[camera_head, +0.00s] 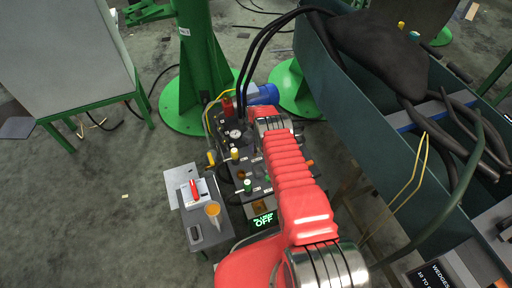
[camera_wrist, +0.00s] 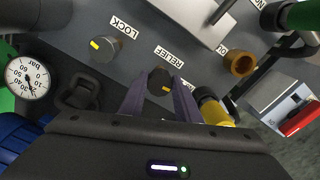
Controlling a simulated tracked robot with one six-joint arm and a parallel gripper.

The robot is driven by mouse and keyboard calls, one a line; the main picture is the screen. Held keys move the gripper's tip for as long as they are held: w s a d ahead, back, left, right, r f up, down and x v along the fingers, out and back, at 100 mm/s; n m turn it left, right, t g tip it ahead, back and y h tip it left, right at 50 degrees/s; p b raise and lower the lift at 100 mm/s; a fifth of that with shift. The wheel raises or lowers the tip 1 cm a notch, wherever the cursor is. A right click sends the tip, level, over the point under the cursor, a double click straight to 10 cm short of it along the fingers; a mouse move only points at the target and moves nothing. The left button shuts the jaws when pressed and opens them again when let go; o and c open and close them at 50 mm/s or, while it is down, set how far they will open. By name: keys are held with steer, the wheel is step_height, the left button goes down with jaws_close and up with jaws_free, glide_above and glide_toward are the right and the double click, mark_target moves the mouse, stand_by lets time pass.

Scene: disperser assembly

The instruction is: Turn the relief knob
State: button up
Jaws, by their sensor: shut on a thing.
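In the wrist view, the relief knob (camera_wrist: 157,76) is a small dark knob with a yellow mark, on the grey panel (camera_wrist: 75,50) below the "RELIEF" label (camera_wrist: 169,57). My gripper (camera_wrist: 159,86) has its two purple-grey fingers on either side of this knob and is shut on it. The yellow mark shows at the knob's lower right. In the head view, my red arm covers the knob and the gripper.
The lock knob (camera_wrist: 104,48) and pressure gauge (camera_wrist: 27,79) sit left of the fingers. A yellow-and-black fitting (camera_wrist: 212,108) is close on the right, with a brass fitting (camera_wrist: 238,63) beyond. A display reads "OFF" (camera_head: 264,220). A teal trough (camera_head: 345,105) stands on the right.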

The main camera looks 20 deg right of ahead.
steer(key=shift+m, duration=1.1)
steer(key=o, duration=1)
steer(key=shift+o, duration=0.2)
step_height(320, 180, up, 14)
steer(key=shift+f, duration=0.15)
